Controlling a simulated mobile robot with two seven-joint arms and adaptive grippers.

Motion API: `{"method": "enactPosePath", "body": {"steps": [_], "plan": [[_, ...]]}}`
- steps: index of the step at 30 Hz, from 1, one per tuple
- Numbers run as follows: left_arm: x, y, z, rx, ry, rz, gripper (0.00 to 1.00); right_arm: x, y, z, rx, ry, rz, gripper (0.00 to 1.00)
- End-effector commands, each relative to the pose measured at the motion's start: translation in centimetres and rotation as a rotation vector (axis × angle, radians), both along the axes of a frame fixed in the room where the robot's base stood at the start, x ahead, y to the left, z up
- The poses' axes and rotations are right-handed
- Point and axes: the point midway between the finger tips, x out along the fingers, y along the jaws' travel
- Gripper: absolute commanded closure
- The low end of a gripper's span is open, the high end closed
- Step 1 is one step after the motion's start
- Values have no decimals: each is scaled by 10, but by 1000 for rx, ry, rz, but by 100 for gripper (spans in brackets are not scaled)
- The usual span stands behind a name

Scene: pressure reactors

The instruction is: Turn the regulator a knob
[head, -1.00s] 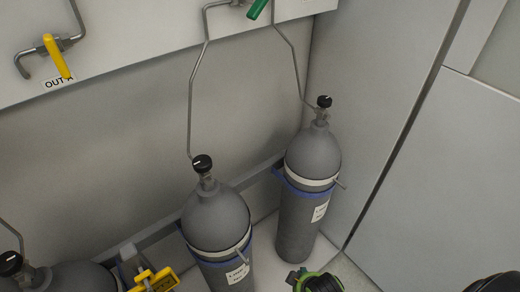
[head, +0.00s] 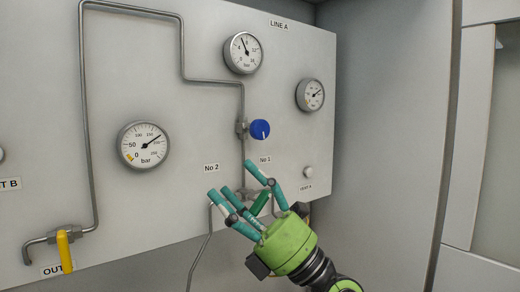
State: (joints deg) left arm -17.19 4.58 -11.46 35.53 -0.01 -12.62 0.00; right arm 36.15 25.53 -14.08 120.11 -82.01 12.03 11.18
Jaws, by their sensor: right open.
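The blue regulator knob (head: 259,130) with a white pointer mark sits on the vertical pipe of the LINE A panel, in the middle of the head view. My right gripper (head: 234,183), green with teal fingers, is in front of the panel just below the knob. Its fingers are spread and empty, and they appear apart from the knob. They partly hide a green valve handle (head: 260,203) near the No 1 and No 2 labels. My left gripper is not in view.
A gauge (head: 242,53) is above the knob, another (head: 310,95) to its right, and a larger one (head: 144,146) to its left. A small vent knob (head: 308,172) is at lower right. A yellow valve handle (head: 65,251) is at lower left. Pipes run along the panel.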

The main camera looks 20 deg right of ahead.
Motion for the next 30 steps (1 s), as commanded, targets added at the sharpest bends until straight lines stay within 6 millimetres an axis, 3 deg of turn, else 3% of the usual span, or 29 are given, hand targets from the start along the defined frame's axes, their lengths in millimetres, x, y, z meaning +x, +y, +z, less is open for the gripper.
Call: {"method": "enactPosePath", "body": {"steps": [3,6,8,12,16,20,23,30], "plan": [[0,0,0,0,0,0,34,7,22,17,-331,-121,-104,34],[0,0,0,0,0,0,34,25,22,25,-594,-165,-239,34],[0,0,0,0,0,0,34,39,11,31,-735,-164,-339,34],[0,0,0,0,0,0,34,66,-35,51,-979,-103,-583,34],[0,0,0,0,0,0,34,77,-78,70,-1093,-19,-757,34],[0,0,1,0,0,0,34,79,-102,80,-1136,36,-843,34],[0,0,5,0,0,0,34,85,-105,82,-1144,51,-858,34],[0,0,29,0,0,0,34,118,-92,84,-1144,52,-853,34]]}}
